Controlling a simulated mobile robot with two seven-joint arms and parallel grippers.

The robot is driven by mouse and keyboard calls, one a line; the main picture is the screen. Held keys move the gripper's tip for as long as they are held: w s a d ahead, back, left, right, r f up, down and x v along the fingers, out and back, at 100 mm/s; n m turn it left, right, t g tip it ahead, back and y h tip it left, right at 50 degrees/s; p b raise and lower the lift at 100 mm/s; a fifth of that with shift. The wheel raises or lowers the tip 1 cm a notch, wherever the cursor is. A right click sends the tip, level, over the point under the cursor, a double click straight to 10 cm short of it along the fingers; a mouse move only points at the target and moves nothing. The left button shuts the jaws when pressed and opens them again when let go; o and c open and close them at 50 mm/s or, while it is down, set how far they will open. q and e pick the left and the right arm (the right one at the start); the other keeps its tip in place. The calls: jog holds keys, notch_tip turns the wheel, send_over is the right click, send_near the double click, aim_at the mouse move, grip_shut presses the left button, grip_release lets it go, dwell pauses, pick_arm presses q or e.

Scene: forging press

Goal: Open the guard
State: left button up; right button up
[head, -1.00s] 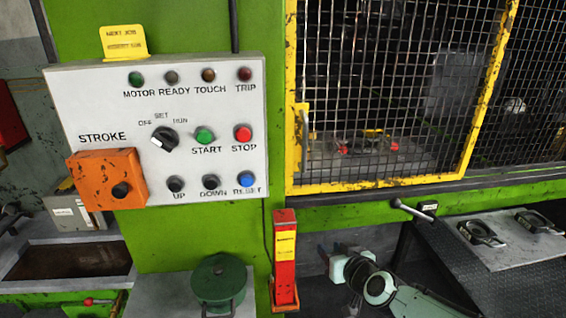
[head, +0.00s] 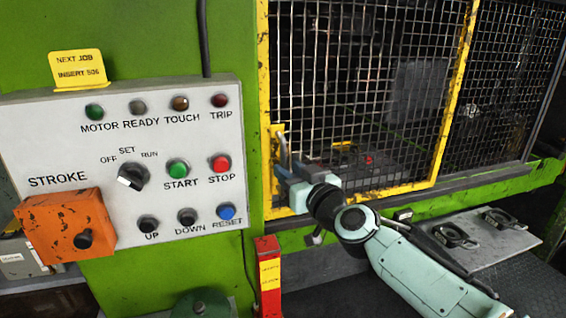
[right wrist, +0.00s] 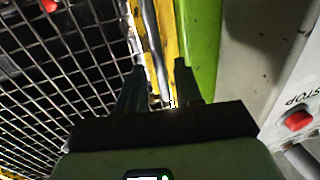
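The guard (head: 264,75) is a yellow-framed wire-mesh door on the front of the green press, and it stands closed. Its upright handle (head: 281,148) is at the lower left of the frame. My right gripper (head: 287,173) is at this handle, its arm coming from the lower right. In the right wrist view the two fingers of my right gripper (right wrist: 158,78) are apart. The grey bar of the handle (right wrist: 149,30) runs down into the space between them; contact cannot be told. My left gripper is not in view.
The white control panel (head: 70,140) with buttons and an orange STROKE box (head: 65,225) is left of the guard. A red post (head: 268,270) stands below it. A second mesh panel (head: 520,70) adjoins the guard.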

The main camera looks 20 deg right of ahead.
aim_at(285, 167)
jog(key=shift+p+x, duration=0.3)
jog(key=shift+x, duration=1.5)
grip_shut()
